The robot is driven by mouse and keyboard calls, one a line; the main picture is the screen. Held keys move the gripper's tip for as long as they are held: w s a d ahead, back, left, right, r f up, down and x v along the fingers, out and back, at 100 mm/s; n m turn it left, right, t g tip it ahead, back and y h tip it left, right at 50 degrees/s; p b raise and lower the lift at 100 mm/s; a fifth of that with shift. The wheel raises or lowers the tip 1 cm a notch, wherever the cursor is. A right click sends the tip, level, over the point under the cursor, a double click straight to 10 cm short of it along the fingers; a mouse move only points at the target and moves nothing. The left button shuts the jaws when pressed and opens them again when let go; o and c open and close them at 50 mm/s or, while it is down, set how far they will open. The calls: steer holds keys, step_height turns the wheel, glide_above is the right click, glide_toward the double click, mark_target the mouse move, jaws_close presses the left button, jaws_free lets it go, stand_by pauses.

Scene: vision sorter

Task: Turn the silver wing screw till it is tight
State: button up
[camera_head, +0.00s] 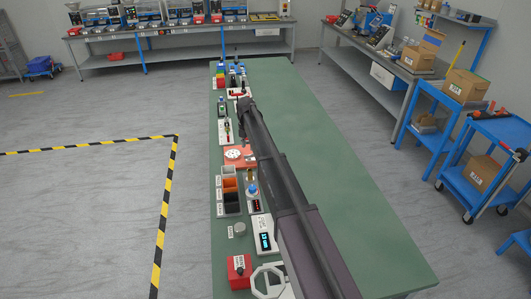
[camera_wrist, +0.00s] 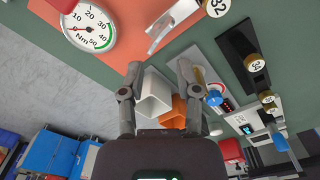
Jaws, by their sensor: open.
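A salmon-orange plate (camera_wrist: 130,14) carries a round white Nm dial (camera_wrist: 88,25) with a green arc in the wrist view. Beside the dial, a silver-grey angled part (camera_wrist: 163,30) rises from the plate; it looks like the wing screw, though I cannot make out its full shape. The plate also shows in the head view (camera_head: 245,163), partly behind my arm. My gripper (camera_wrist: 159,66) is open and empty, its two fingers well apart. In the wrist picture its tips appear below the silver part, apart from it.
A white open box (camera_wrist: 153,94) and an orange bin (camera_wrist: 174,114) show between and beyond my fingers. A scale with a blue-topped item (camera_wrist: 215,97) and brass-ended cylinders (camera_wrist: 254,62) lie to the right. The green bench (camera_head: 345,190) is clear right of my arm.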

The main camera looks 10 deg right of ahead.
steer(key=shift+r+p, duration=4.15)
steer(key=shift+r, duration=0.3)
steer(key=s+d+m, duration=0.2)
steer(key=s+m, duration=0.4)
steer(key=s, duration=0.3)
steer(key=s+d+f+m+b, duration=0.1)
steer(key=s+d+m, duration=0.1)
steer(key=s+m, duration=0.5)
steer(key=shift+s+d+f, duration=0.15)
steer(key=shift+s+d, duration=0.1)
steer(key=shift+s, duration=1.1)
steer(key=shift+w, duration=0.15)
steer(key=n, duration=0.5)
glide_above(248, 158)
steer(key=d, duration=0.1)
steer(key=shift+w+r, duration=0.35)
steer(key=shift+w, duration=0.05)
steer(key=shift+f, duration=0.25)
step_height(248, 158, down, 13)
steer(key=b, duration=1.3)
steer(key=shift+f, duration=0.15)
